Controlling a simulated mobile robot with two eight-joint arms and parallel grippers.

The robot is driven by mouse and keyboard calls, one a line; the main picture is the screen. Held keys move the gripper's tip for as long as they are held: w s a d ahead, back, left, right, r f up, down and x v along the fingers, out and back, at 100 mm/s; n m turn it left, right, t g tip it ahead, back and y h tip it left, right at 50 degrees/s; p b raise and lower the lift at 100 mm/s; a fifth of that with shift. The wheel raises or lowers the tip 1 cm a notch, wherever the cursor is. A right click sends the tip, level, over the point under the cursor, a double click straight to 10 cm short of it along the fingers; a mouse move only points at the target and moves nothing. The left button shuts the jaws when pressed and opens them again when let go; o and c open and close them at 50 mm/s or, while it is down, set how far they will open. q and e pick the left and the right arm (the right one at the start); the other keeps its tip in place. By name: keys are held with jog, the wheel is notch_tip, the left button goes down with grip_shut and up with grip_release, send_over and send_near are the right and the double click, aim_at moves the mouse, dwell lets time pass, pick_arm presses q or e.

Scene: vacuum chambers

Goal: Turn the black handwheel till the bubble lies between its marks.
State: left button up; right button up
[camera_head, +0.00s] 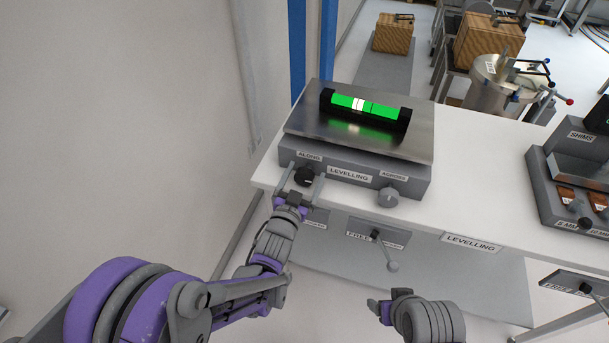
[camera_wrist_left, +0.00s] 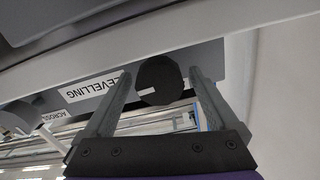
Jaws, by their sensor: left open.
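The black handwheel (camera_head: 304,175) is on the front of the grey levelling block (camera_head: 410,181), under the label ALONG. My left gripper (camera_head: 306,170) is open, with one finger on each side of the handwheel. In the left wrist view the handwheel (camera_wrist_left: 159,80) sits between the spread fingers (camera_wrist_left: 160,73), with a gap on both sides. The green vial (camera_head: 383,109) lies in a black holder on the plate. Its white bubble (camera_head: 357,104) is left of the vial's middle. One dark mark is right of the bubble; the other seems to cross it. My right gripper (camera_head: 382,309) is low, its jaws unclear.
A grey knob (camera_head: 388,197) labelled ACROSS is right of the handwheel. A lever (camera_head: 384,250) hangs at the bench's front. A shims rack (camera_head: 570,185) stands on the right. The white bench top (camera_head: 480,170) between is clear. A wall is close on the left.

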pick_arm(q)
jog(key=c, duration=1.4)
jog(key=shift+o, duration=0.2)
jog(key=n+b, duration=0.2)
jog(key=n, duration=0.2)
jog(key=shift+a+f+b, duration=0.1)
jog(key=shift+f+b, duration=0.05)
jog(key=shift+b, duration=0.2)
jog(key=n+b, duration=0.2)
jog(key=n, duration=0.2)
jog(key=shift+b, duration=0.3)
jog(key=n+b, duration=0.3)
jog(key=n, duration=0.2)
jog(key=shift+a+f+n, duration=0.1)
jog(key=shift+a+n, duration=0.05)
jog(key=shift+n, duration=0.25)
jog(key=shift+a+n+b, duration=0.1)
jog(key=shift+n+b, duration=0.45)
jog(key=shift+n, duration=0.55)
